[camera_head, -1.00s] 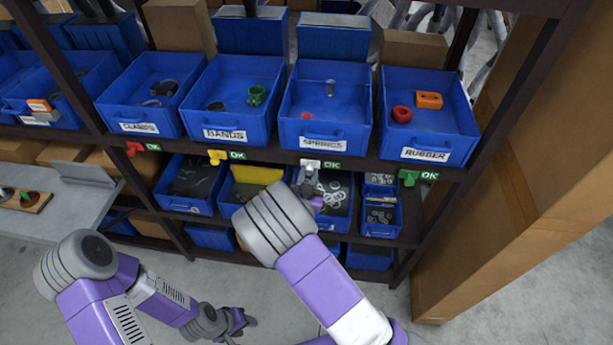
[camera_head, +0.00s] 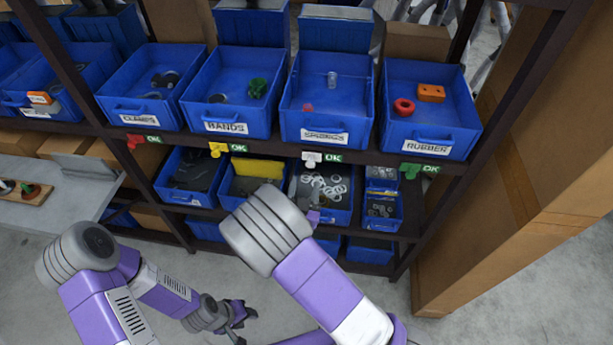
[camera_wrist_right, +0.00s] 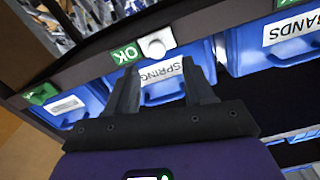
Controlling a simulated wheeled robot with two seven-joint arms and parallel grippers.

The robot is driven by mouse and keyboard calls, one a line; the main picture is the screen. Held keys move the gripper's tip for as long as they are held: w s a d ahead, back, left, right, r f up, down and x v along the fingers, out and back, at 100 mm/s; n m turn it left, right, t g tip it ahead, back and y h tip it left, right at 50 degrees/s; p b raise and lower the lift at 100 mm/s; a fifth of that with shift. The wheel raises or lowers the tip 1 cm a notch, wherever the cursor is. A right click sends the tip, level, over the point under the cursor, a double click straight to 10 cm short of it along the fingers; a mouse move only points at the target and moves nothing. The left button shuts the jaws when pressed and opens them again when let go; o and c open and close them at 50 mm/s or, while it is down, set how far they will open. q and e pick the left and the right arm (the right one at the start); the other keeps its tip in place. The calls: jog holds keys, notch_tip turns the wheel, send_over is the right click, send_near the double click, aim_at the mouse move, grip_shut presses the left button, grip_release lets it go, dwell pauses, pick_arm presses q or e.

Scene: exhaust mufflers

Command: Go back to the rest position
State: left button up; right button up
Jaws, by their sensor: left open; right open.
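My right gripper (camera_wrist_right: 162,80) is open with nothing between its fingers in the right wrist view. It points at the shelf edge, apart from it, near the white knob (camera_wrist_right: 157,45) and the SPRINGS label. The same white knob (camera_head: 311,158) shows below the SPRINGS bin (camera_head: 325,128) beside a green OK sign. My left gripper (camera_head: 247,325) is open and empty, low over the grey floor at the bottom of the head view.
The shelf holds blue bins, including CLAMPS (camera_head: 140,118), BANDS (camera_head: 226,115) and RUBBER (camera_head: 428,136), with small parts inside. Smaller bins sit on the lower shelf. A grey table (camera_head: 55,207) stands at left. A large cardboard box (camera_head: 530,180) stands at right. Floor in front is clear.

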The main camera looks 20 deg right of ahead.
jog(key=shift+s+a, duration=0.2)
jog(key=shift+s, duration=0.2)
jog(key=shift+f, duration=0.1)
jog(key=s+d+f+n+g+y, duration=0.1)
jog(key=s+f+g+y, duration=0.2)
jog(key=f, duration=0.6)
jog(key=s+d+f+n+g+y, duration=0.1)
jog(key=s+f+g+y, duration=0.3)
jog(key=f, duration=0.6)
jog(key=s+a+f+n+g+y, duration=0.1)
jog(key=s+a+f+g+y, duration=0.1)
jog(key=s, duration=0.5)
jog(key=s+a+f+n+g+y, duration=0.1)
jog(key=s+a+f+g+y, duration=0.1)
jog(key=s+a+f+g, duration=0.2)
jog(key=shift+s+a+f+n+g+y, duration=0.25)
jog(key=shift+s+a+g+y, duration=0.2)
jog(key=shift+s+g, duration=1)
